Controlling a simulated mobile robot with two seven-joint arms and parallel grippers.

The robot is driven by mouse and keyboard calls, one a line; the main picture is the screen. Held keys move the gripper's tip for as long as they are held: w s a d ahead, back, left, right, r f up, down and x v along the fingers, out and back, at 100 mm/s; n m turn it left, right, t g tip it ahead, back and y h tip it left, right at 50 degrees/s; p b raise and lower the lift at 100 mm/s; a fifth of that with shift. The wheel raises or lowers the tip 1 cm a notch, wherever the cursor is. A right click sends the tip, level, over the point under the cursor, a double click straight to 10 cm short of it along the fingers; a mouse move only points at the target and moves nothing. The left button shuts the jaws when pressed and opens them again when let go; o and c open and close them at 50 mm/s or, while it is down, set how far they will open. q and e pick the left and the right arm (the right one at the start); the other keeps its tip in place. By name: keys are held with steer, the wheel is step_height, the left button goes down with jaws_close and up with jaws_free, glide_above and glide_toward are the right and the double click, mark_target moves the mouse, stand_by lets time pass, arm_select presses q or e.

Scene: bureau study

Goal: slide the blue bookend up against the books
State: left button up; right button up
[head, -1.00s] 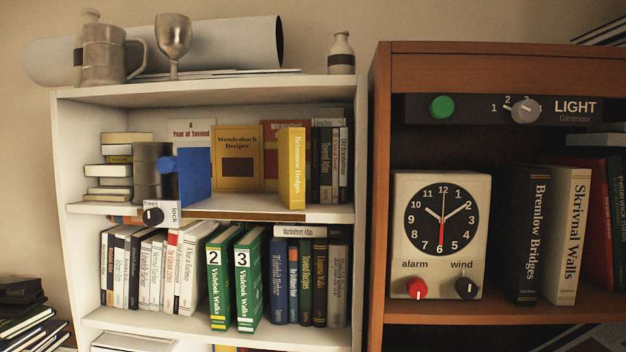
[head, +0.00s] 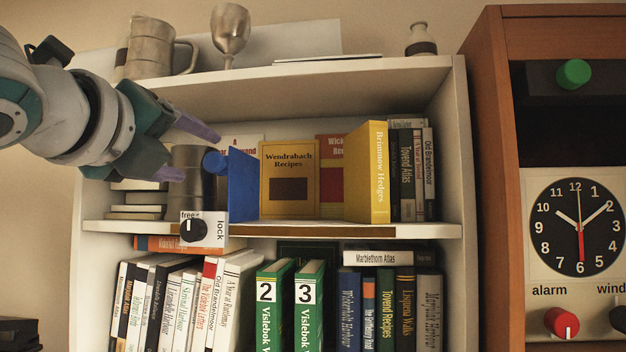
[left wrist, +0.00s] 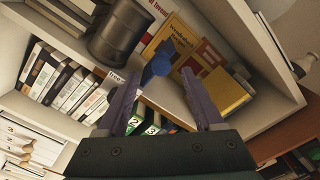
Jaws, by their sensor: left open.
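The blue bookend (head: 241,186) stands upright on the white cabinet's middle shelf, with a round blue knob on its left side. In the left wrist view the blue bookend (left wrist: 158,68) shows beyond and between my fingers. The yellow Brimmow Hedges book (head: 366,172) stands at the left end of a row of darker books (head: 408,172), apart from the bookend. My left gripper (head: 198,156) is open and empty, its purple fingers left of the bookend near its knob. It also shows in the left wrist view (left wrist: 162,82). My right gripper is not in view.
A free/lock dial (head: 203,229) sits on the shelf's front edge below the bookend. A dark metal canister (head: 190,165) stands behind my fingers. The Wendrabach Recipes book (head: 289,180) stands at the back of the gap. The shelf front there is clear.

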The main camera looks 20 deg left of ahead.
mark_target(210, 159)
arm_select(q)
steer(key=shift+w+a+r, duration=0.1)
steer(key=shift+w, duration=0.35)
steer(key=p+x, duration=0.2)
steer(key=x, duration=0.1)
steer(key=p+x, duration=0.2)
steer(key=x, duration=0.2)
steer(key=shift+w+d+p, duration=0.15)
steer(key=shift+d+p, duration=0.05)
steer(key=shift+p, duration=0.15)
steer(key=shift+w+a, duration=0.1)
steer(key=shift+w, duration=0.45)
steer(key=shift+c, duration=0.4)
jaws_close()
